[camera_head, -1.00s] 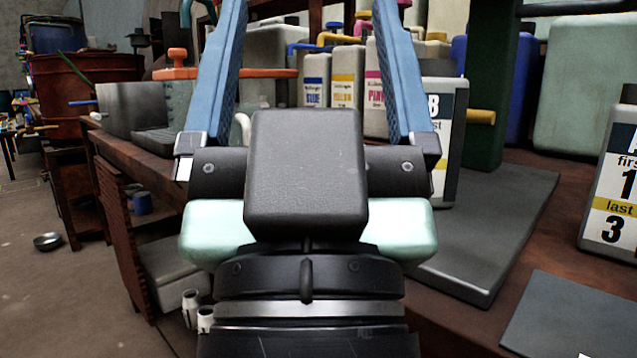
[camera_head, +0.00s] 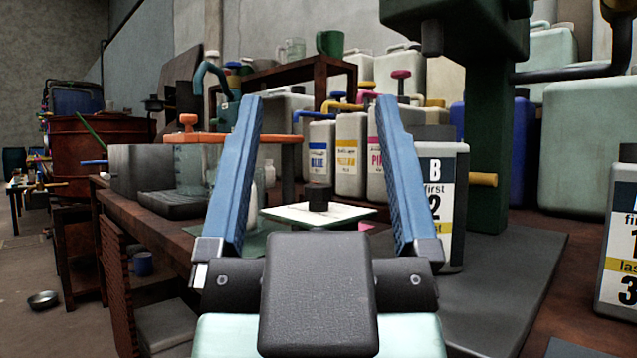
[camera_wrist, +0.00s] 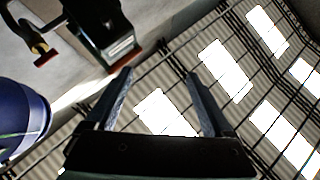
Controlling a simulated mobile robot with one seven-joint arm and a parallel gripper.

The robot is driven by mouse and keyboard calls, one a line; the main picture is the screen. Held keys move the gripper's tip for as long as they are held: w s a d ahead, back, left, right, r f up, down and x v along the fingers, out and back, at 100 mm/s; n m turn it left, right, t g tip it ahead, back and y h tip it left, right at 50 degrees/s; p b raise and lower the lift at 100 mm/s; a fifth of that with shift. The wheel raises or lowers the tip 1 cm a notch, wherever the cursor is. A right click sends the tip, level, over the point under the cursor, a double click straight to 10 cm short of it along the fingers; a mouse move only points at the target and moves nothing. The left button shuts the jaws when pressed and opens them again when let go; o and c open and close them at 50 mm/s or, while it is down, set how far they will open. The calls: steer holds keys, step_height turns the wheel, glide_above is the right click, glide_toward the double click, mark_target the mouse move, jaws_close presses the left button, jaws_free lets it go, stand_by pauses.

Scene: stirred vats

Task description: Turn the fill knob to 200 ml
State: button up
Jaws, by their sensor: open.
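A small black knob (camera_head: 318,196) stands on a pale square plate (camera_head: 345,212) on the bench in the head view. It looks like the fill knob; its scale and setting are too small to read. My gripper (camera_head: 318,100) is open, with its two blue fingers pointing up and apart. In the picture the knob shows between the fingers, beyond the gripper body, with nothing held. The wrist view shows the open gripper (camera_wrist: 158,74) against the ceiling; the knob is not in that view.
A dark green dispenser column (camera_head: 488,130) with a yellow peg (camera_head: 483,179) rises at the right. A label-B canister (camera_head: 455,205) stands close to the right finger. Small colour-labelled bottles (camera_head: 348,155) stand behind. An orange-barred beaker stand (camera_head: 240,137) is at the left.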

mark_target(318, 193)
steer(key=shift+r+p, duration=0.3)
steer(key=shift+r, duration=0.05)
steer(key=shift+c, duration=0.7)
steer(key=w+r+g+h+p, duration=0.1)
steer(key=w+r+p, duration=0.1)
steer(key=r+p, duration=1.15)
steer(key=w+r+p, duration=0.2)
steer(key=r+p, duration=0.9)
steer(key=p, duration=0.5)
steer(key=w+d+f+m+g+h+p, duration=0.1)
steer(key=w+f+g+p, duration=0.15)
steer(key=f+p, duration=0.3)
steer(key=w+d+f+g+p, duration=0.1)
steer(key=w+f+g+p, duration=0.1)
steer(key=w+f+p, duration=0.35)
steer(key=s+a+f+n+g+y+p, duration=0.1)
steer(key=s+f+g+p, duration=0.2)
steer(key=f, duration=0.7)
steer(key=s+a+f+g+y+p, duration=0.1)
steer(key=s+f+p, duration=0.35)
steer(key=f, duration=0.55)
steer(key=w, duration=1.2)
